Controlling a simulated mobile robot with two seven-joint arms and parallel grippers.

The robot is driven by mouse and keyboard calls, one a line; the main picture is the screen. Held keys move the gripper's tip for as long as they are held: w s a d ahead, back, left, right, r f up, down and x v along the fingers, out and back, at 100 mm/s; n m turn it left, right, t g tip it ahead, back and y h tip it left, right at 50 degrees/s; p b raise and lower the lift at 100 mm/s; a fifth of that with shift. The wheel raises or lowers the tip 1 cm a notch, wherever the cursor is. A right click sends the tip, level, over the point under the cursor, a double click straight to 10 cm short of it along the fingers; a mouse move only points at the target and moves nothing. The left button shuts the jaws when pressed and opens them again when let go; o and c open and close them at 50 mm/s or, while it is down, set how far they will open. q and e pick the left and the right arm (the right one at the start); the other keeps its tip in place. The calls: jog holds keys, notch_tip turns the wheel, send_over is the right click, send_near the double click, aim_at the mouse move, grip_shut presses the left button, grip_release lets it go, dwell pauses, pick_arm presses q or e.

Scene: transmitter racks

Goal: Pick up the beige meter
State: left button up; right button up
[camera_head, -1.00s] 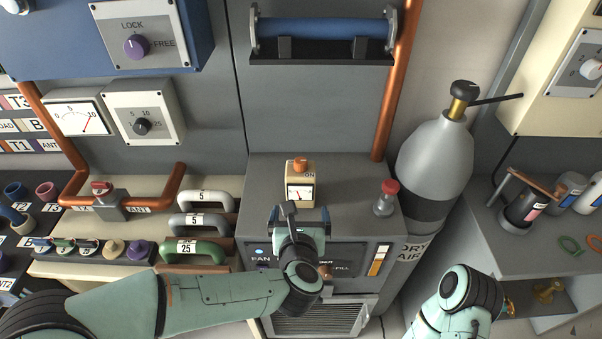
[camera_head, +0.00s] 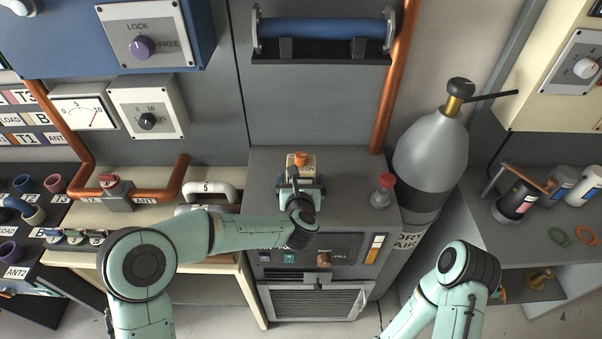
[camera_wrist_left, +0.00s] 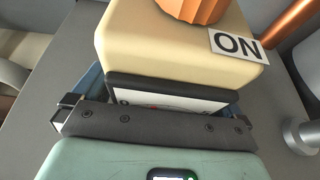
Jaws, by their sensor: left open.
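The beige meter (camera_head: 303,160) stands upright on top of the grey cabinet (camera_head: 348,180). It has an orange knob on top and an "ON" label. My left gripper (camera_head: 301,183) is at the front of the meter and hides its lower part and dial in the head view. In the left wrist view the meter (camera_wrist_left: 185,50) fills the upper middle, very close to the dark gripper bar (camera_wrist_left: 150,124). My left gripper is open; contact with the meter's sides cannot be told. My right arm shows at the lower right, but its gripper is not visible.
A red-capped fitting (camera_head: 384,190) stands right of the meter on the cabinet top. Beyond it is a grey gas cylinder (camera_head: 431,155). A copper pipe (camera_head: 395,80) runs down behind. A blue roller bar (camera_head: 320,29) is mounted above. A white handle (camera_head: 210,188) is at left.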

pick_arm(q)
jog(key=shift+s, duration=0.1)
pick_arm(e)
jog(key=shift+s, duration=0.15)
pick_arm(q)
jog(key=c, duration=1.2)
jog(key=shift+r, duration=0.1)
notch_tip(320, 180, up, 20)
jog(key=shift+f+p, duration=0.1)
jog(key=shift+p, duration=1)
pick_arm(e)
jog(key=w+r, duration=0.2)
jog(key=r, duration=0.1)
jog(key=shift+w, duration=0.2)
